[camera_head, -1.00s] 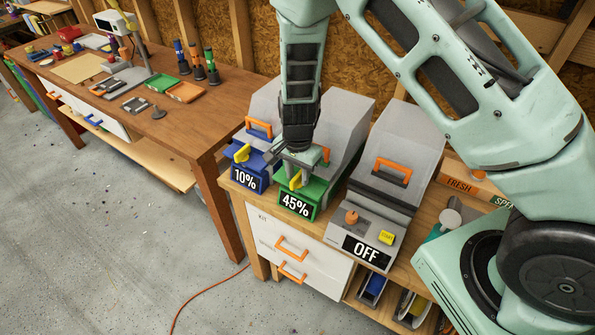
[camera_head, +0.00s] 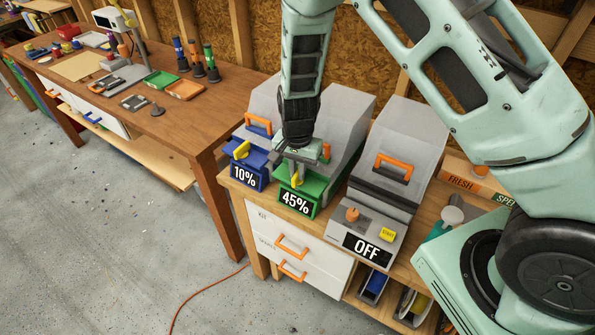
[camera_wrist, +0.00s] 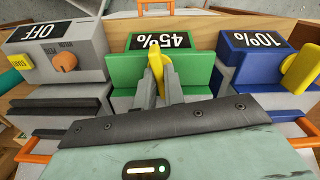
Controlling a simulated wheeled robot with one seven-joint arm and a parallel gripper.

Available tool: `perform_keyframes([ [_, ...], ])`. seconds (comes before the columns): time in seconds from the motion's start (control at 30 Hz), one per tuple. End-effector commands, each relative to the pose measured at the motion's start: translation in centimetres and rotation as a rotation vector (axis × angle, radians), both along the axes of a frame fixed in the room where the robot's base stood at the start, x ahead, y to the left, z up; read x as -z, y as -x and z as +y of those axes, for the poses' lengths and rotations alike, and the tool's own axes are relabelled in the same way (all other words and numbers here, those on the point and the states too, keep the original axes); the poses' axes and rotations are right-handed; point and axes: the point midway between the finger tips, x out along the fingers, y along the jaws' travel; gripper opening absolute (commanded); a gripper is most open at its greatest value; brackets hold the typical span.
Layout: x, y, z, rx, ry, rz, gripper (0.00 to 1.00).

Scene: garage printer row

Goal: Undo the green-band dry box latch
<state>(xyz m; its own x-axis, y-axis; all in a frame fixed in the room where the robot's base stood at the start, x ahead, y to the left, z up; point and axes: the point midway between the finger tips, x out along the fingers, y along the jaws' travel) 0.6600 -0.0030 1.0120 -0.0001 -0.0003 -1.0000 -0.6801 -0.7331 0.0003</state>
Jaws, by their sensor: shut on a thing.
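The green-band dry box (camera_head: 315,187) stands in the middle of the row, with a green front and a "45%" display. Its yellow latch (camera_head: 297,181) is on the green front. In the wrist view the yellow latch (camera_wrist: 157,62) stands nearly upright, tilted slightly, below the display. My gripper (camera_wrist: 157,82) is shut on the latch, its grey fingers on either side of it. In the head view my gripper (camera_head: 296,170) comes down from above and hides part of the box top. The lid looks closed.
The blue-band dry box (camera_head: 246,176), reading "10%", with a yellow latch, stands close on the left. A grey machine (camera_head: 366,247) reading "OFF" stands close on the right, with an orange knob (camera_head: 352,214). White drawers (camera_head: 290,245) sit below. A wooden workbench (camera_head: 185,135) is at the left.

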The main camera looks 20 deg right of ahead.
Motion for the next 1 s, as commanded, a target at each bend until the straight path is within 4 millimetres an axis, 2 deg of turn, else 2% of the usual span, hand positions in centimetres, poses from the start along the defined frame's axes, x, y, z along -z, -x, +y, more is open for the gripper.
perform_keyframes([
  [1.0, 0.15, -0.07, -0.06, -0.957, -0.001, -0.002, 0.00],
])
